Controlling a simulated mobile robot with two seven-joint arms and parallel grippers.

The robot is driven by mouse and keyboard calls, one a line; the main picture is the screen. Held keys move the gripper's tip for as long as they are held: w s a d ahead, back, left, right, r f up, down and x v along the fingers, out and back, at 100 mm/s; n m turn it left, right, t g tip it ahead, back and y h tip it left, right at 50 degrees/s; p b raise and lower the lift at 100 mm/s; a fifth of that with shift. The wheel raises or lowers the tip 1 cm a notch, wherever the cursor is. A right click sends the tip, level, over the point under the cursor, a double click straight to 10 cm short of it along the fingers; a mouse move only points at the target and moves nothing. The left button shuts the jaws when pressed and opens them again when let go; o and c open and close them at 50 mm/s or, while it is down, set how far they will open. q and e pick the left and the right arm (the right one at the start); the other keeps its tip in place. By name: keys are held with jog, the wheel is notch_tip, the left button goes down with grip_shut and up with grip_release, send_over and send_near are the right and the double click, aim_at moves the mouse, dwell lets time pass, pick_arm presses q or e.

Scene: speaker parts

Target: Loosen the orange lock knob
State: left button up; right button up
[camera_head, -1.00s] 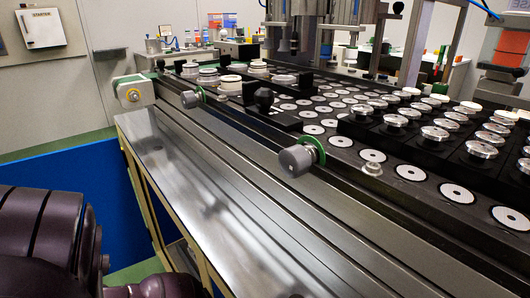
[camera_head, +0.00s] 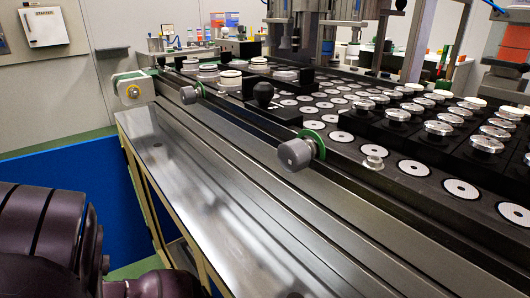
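No clearly orange knob shows. Neither gripper is in view. Dark purple links of my own arm fill the lower left corner, apart from the rail and the knobs.
A bare metal ledge (camera_head: 190,190) runs below the rail. Black trays with several round metal parts (camera_head: 438,133) cover the machine top at right. A black ball knob (camera_head: 263,94) stands upright behind the rail. A blue panel (camera_head: 45,170) is at left.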

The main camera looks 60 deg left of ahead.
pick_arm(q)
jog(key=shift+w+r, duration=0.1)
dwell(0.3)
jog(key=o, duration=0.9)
